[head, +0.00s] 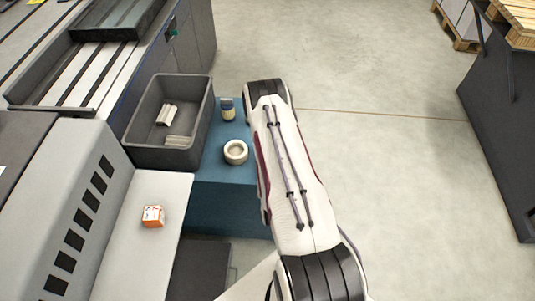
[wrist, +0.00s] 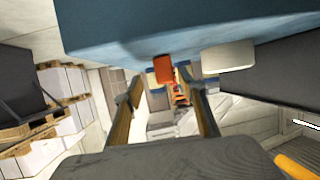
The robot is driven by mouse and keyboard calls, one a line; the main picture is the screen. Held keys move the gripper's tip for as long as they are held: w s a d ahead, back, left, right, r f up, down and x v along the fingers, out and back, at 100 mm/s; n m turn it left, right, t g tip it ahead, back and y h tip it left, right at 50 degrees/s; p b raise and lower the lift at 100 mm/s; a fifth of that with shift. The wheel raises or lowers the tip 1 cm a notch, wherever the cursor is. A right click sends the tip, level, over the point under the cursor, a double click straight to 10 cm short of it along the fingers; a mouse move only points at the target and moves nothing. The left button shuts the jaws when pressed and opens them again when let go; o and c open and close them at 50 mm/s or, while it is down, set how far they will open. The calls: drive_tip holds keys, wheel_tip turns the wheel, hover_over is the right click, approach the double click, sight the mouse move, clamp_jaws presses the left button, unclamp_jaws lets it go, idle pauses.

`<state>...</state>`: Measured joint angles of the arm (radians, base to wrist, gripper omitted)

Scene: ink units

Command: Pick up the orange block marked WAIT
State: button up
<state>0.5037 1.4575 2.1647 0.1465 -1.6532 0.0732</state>
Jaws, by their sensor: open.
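In the head view, an orange block (head: 153,216) with a white label sits on the pale ledge at the lower left; the marks on the label are too small to read. In the wrist view, an orange-red block-like thing (wrist: 163,68) shows beyond and between the fingertips, near the edge of a blue surface. I cannot tell whether it is the same block, and no marking on it is readable. My gripper (wrist: 165,88) is open, its two fingers apart with nothing held. In the head view my arm hides the gripper.
A dark grey bin (head: 148,153) holds pale pieces. Grey machinery stands left. The floor (head: 400,170) right of my arm is clear. Pallets (wrist: 20,145) show in the wrist view.

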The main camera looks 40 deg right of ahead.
drive_tip(key=shift+w, duration=0.1)
drive_tip(key=shift+w+a+x, duration=0.1)
drive_tip(key=shift+w+x, duration=0.05)
drive_tip(key=shift+x, duration=0.65)
drive_tip(key=shift+w+a+x, duration=0.1)
drive_tip(key=shift+a+x, duration=0.05)
drive_tip(key=shift+x, duration=1.55)
drive_tip(key=shift+r, duration=0.15)
drive_tip(key=shift+c, duration=0.3)
clamp_jaws()
